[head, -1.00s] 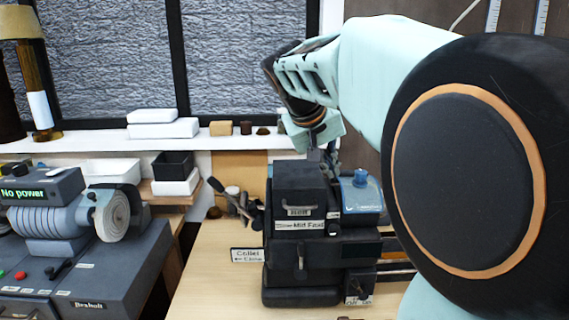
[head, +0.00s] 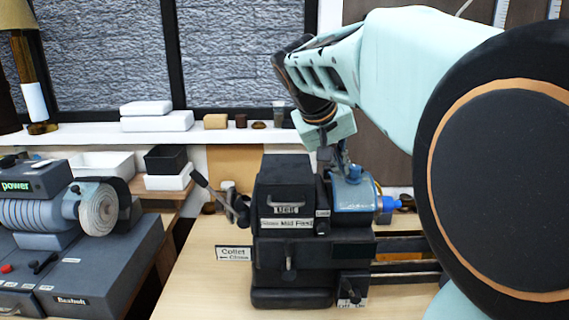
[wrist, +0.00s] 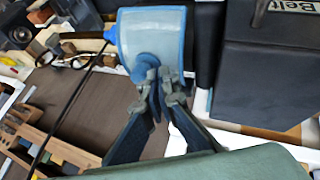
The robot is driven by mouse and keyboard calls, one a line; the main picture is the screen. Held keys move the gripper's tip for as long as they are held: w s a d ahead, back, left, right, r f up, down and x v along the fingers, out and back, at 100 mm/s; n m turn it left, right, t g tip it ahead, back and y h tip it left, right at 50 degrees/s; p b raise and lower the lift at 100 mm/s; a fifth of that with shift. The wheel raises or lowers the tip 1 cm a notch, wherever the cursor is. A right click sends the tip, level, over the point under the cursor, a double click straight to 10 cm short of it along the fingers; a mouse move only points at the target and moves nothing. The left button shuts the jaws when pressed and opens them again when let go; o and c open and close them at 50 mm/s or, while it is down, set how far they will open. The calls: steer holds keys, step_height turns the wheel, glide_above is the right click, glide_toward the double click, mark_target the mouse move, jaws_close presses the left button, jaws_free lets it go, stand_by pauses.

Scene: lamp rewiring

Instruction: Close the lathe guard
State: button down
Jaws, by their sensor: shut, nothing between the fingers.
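The lathe (head: 290,240) is a dark grey machine on the wooden bench, with "Belt", "Mid Feed" and "Collet Close" labels. Its guard (head: 345,212) is a curved blue cover with a clear panel, just right of the headstock. In the wrist view the guard (wrist: 165,30) fills the upper middle, with a round blue knob (wrist: 148,62) at its lower edge. My gripper (head: 342,166) points down at the guard's upper part. In the wrist view my gripper (wrist: 158,82) has its fingertips together at the knob, touching or very close. Nothing shows held between them.
A lever (head: 215,195) with a dark grip sticks out left of the headstock. Lathe rails (head: 410,268) run right, partly behind my arm. A grey buffing machine (head: 70,255) stands at left. White trays (head: 100,163) lie behind it. Bench space is clear in front of the lathe.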

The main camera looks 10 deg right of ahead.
stand_by(0.3)
steer(key=s+d, duration=0.2)
steer(key=d, duration=0.9)
steer(key=shift+s+d, duration=0.25)
steer(key=shift+d, duration=0.1)
steer(key=shift+a, duration=0.1)
